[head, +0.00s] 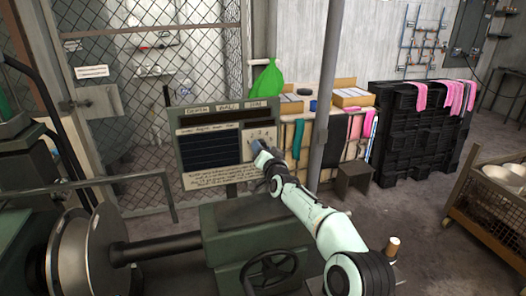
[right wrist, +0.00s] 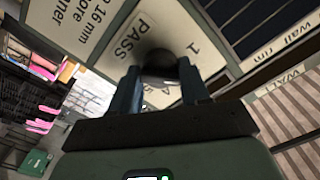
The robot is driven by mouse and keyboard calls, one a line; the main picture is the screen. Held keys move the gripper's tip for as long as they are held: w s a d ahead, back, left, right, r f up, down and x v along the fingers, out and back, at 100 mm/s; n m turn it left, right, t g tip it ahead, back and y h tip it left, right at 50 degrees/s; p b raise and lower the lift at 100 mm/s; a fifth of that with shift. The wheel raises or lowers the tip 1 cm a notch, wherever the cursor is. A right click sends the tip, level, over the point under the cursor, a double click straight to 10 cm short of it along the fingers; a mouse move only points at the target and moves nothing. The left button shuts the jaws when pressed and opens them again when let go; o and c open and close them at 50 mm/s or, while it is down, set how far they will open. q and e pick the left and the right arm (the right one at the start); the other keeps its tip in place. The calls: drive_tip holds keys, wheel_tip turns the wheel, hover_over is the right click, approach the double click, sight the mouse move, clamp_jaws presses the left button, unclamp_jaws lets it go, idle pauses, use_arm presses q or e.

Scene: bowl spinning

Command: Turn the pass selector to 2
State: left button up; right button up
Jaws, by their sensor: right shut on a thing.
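The control panel (head: 210,147) stands on the machine in the middle of the head view, with dark blue fields and a pale plate (head: 262,134) at its right. In the right wrist view the pale plate carries the word PASS and numbers, with a 1 legible at the upper right of the dark round pass selector (right wrist: 159,61). My right gripper (right wrist: 160,72) is shut on this knob, one finger on each side. In the head view the right gripper (head: 259,152) reaches the plate and hides the knob. The pointer setting cannot be read. My left gripper is out of view.
A large metal disc (head: 80,255) on a shaft is at left. A grey post (head: 325,90) stands right of the panel. A wire crate (head: 485,200) with white bowls (head: 505,174) is at far right.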

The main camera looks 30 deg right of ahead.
drive_tip(key=shift+r, duration=0.15)
drive_tip(key=o, duration=1.1)
drive_tip(key=shift+w, duration=0.1)
drive_tip(key=shift+c, duration=0.2)
use_arm(q)
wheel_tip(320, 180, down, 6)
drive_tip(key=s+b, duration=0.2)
drive_tip(key=b, duration=0.3)
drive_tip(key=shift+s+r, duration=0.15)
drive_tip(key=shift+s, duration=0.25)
use_arm(e)
drive_tip(key=v, duration=1.3)
drive_tip(key=shift+s, duration=0.25)
